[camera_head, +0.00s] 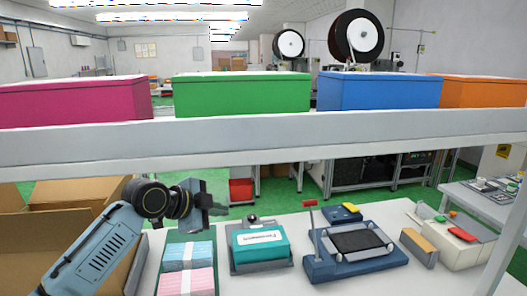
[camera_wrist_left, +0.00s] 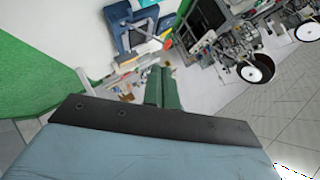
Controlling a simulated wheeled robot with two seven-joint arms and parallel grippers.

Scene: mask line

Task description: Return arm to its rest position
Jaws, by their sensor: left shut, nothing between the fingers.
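My left arm comes in from the lower left in the head view, and its gripper (camera_head: 212,203) is held in the air above the white table (camera_head: 300,225). The gripper is shut and empty, beside and above the stacks of blue and pink packs. In the left wrist view the shut fingers (camera_wrist_left: 162,88) show at the centre, touching nothing. My right gripper is in neither view.
Open cardboard boxes (camera_head: 75,195) stand at the left. A teal box (camera_head: 260,241) sits on a grey holder, and a blue device (camera_head: 355,255) stands to its right. A shelf (camera_head: 300,133) with coloured bins, including a green one (camera_head: 240,96), crosses above.

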